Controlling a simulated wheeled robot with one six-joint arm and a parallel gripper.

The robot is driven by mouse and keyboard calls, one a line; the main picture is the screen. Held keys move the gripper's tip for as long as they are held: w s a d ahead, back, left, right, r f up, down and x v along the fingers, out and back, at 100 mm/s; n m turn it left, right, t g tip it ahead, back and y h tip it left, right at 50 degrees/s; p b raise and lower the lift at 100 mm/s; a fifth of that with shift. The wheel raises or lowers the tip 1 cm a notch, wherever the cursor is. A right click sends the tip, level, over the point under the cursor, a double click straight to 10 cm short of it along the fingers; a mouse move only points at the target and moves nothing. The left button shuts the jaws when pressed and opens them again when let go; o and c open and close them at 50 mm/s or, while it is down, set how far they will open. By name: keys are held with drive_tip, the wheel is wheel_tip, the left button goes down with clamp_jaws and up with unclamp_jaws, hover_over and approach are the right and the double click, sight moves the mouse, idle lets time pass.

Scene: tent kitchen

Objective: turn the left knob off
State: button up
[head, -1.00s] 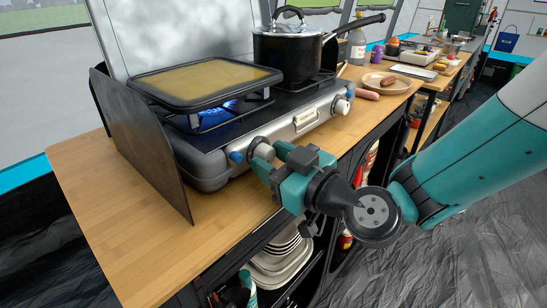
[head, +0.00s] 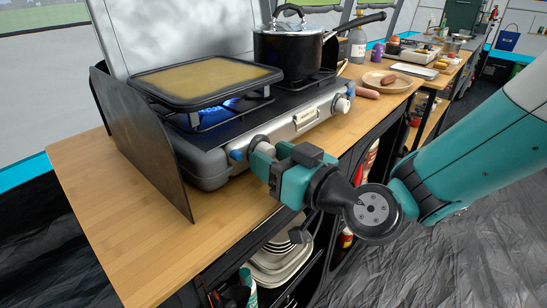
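The camp stove (head: 215,163) stands on the wooden counter with two knobs on its silver front. The left knob (head: 258,141) is partly hidden by my gripper (head: 263,152). My gripper is at the knob, its fingertips touching or very near it. I cannot tell whether the fingers are closed on it. A blue flame (head: 229,104) burns under the griddle (head: 205,80) on the left burner. The right knob (head: 341,105) is clear of my gripper.
A black pot (head: 288,53) stands on the right burner, its handle reaching right. A dark metal windscreen (head: 140,140) stands at the stove's left. A plate (head: 386,83) with food lies farther right. The counter's front left (head: 130,240) is bare.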

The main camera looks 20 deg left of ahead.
drive_tip(key=shift+o, duration=0.6)
drive_tip(key=shift+s+d+f+b, duration=0.2)
drive_tip(key=shift+d+b, duration=0.4)
drive_tip(key=shift+b, duration=0.35)
drive_tip(key=b+v, duration=1.5)
drive_tip(key=v, duration=0.1)
drive_tip(key=shift+s+r, duration=0.15)
drive_tip(key=shift+r, duration=0.1)
